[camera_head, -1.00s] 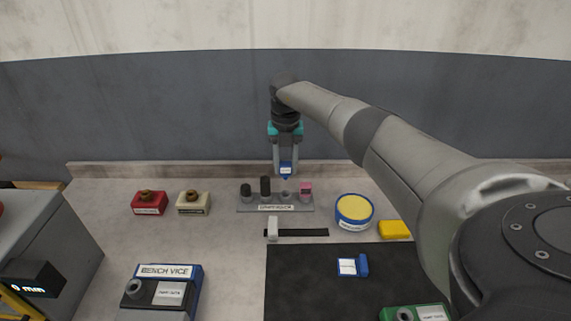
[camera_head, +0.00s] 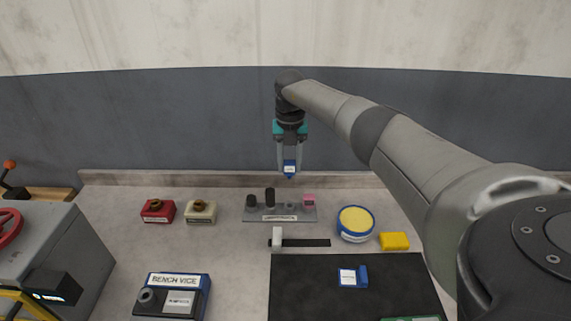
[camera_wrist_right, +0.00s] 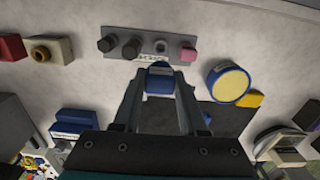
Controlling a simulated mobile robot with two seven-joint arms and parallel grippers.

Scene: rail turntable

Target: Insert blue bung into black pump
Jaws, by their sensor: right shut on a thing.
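The blue bung (camera_head: 290,168), with a small white label, is between the fingertips of my right gripper (camera_head: 290,163). The right gripper is shut on it and points down, holding it in the air above the rack. In the right wrist view the bung (camera_wrist_right: 159,78) shows between the two fingers. A dark block with a round grey port and a white label, which looks like the black pump (camera_head: 160,304), sits at the blue-edged bench vice (camera_head: 178,279) at lower left. Its lettering is too small to read. My left gripper is not in view.
The grey rack (camera_head: 280,215) holds two dark bungs and a pink bung (camera_head: 309,200). Red (camera_head: 158,211) and cream (camera_head: 201,213) blocks stand left. A yellow-topped blue tub (camera_head: 356,224) and yellow block (camera_head: 395,241) stand right. A labelled blue piece (camera_head: 353,277) lies on the black mat (camera_head: 310,295).

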